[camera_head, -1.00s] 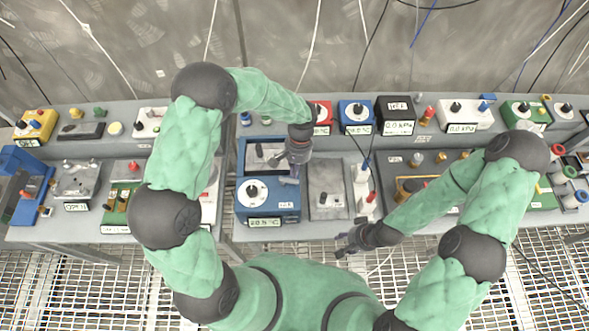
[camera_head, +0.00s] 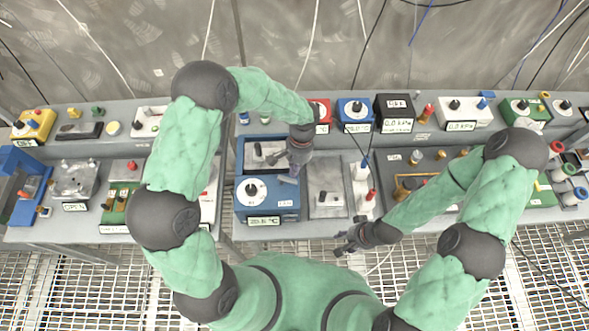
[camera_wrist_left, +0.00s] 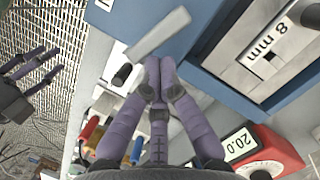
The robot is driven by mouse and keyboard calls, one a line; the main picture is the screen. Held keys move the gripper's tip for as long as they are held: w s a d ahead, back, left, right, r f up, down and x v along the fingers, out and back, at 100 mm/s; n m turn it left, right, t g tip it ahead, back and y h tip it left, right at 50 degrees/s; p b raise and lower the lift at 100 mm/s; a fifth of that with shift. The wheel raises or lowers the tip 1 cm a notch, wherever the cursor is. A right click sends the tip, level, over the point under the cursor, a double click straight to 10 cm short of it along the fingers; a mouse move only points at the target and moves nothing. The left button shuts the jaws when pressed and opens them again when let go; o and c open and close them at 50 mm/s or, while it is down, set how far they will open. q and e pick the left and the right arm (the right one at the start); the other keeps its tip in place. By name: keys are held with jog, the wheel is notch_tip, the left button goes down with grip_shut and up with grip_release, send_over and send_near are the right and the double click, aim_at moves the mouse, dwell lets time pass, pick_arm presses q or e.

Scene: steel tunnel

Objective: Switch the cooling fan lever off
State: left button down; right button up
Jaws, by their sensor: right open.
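The blue cooling unit (camera_head: 292,208) stands on the bench in the head view, with a white dial and a temperature display on its front part. A pale grey lever-like bar (camera_wrist_left: 158,34) sticks out beside a blue housing in the left wrist view. It also shows in the head view (camera_head: 288,180), just below my left gripper (camera_head: 296,165). In the left wrist view the fingertips of my left gripper (camera_wrist_left: 158,76) are together at the near end of the bar. I cannot tell whether they touch it. My right gripper (camera_head: 350,243) is open and empty in front of the bench.
A grey box (camera_head: 327,200) stands right of the blue unit, with white and red parts (camera_head: 362,190) beyond it. A red box with a display (camera_wrist_left: 262,150) is near my left fingers. Other devices crowd the bench. Cables hang along the back wall.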

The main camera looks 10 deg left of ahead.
aim_at(289, 182)
pick_arm(q)
jog(key=shift+s+d+m+t+y+b, duration=0.25)
jog(key=shift+s+m, duration=0.25)
jog(key=shift+m, duration=0.8)
jog(key=shift+s+d+m+t+y+b, duration=0.15)
jog(key=shift+s+m+y, duration=0.3)
jog(key=shift+m, duration=0.85)
dwell(0.3)
jog(key=shift+s+a+m+t, duration=0.1)
jog(key=shift+s+m, duration=0.2)
jog(key=shift+m, duration=0.4)
jog(key=shift+s+d+m+t, duration=0.1)
jog(key=shift+s+m, duration=0.2)
jog(key=shift+m, duration=0.4)
jog(key=shift+s+a+m+t, duration=0.1)
jog(key=shift+s+m, duration=0.2)
jog(key=shift+m, duration=0.4)
dwell(0.7)
jog(key=shift+s+m+b, duration=0.2)
jog(key=shift+m+b, duration=0.1)
jog(key=shift+m, duration=0.3)
dwell(0.5)
jog(key=shift+a, duration=0.15)
jog(key=shift+w+a, duration=0.35)
jog(key=shift+a, duration=0.25)
dwell(0.4)
